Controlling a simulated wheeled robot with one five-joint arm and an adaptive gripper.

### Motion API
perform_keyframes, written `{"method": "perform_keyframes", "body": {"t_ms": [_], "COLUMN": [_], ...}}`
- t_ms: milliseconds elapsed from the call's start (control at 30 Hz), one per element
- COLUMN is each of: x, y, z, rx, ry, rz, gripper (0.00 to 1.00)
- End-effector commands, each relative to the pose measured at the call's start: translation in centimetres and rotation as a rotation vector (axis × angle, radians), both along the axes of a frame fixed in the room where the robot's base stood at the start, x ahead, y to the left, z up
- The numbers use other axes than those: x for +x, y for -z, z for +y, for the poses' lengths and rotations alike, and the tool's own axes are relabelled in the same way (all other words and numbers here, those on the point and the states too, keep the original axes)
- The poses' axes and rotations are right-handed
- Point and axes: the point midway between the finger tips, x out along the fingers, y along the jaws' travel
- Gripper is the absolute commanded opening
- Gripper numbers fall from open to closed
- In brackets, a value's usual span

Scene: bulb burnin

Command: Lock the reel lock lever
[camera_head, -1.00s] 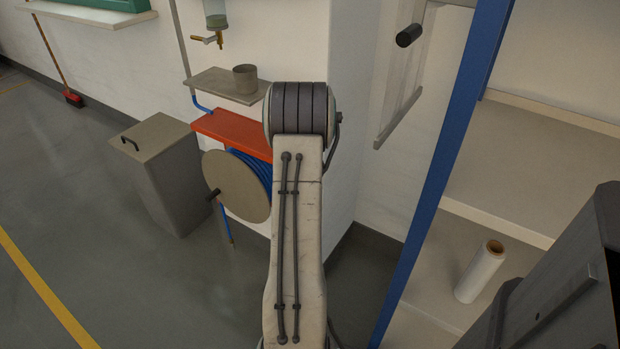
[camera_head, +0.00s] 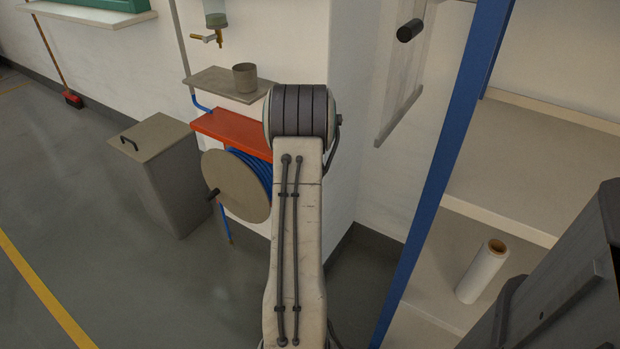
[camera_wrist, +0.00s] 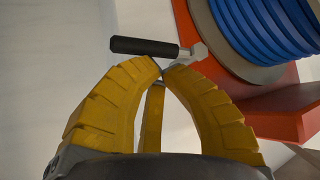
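The hose reel (camera_head: 236,186) hangs under a red bracket (camera_head: 232,132) on the wall in the head view, its right part hidden behind my arm. In the wrist view the blue hose coils (camera_wrist: 262,32) and the red bracket (camera_wrist: 285,108) show at the right. A lever with a black grip (camera_wrist: 144,46) and a grey metal end (camera_wrist: 195,54) lies just beyond my fingertips, beside the reel. My gripper (camera_wrist: 161,69) has its yellow fingertips together with nothing visible between them. I cannot tell whether they touch the lever. The head view hides my gripper.
A grey bin (camera_head: 165,170) stands left of the reel. A small shelf (camera_head: 222,84) with a cup (camera_head: 245,77) is above the bracket. A blue rack post (camera_head: 445,160) and shelving with a white roll (camera_head: 482,272) stand at the right. Open floor lies at the left.

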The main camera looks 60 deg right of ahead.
Motion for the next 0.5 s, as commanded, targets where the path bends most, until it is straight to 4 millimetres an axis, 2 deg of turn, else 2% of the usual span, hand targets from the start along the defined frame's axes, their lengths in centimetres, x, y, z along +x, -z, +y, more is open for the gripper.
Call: {"method": "perform_keyframes", "body": {"t_ms": [500], "x": [0.01], "y": [0.62], "z": [-0.04], "rx": [0.000], "ry": [0.000], "rz": [0.000], "gripper": [0.00]}}
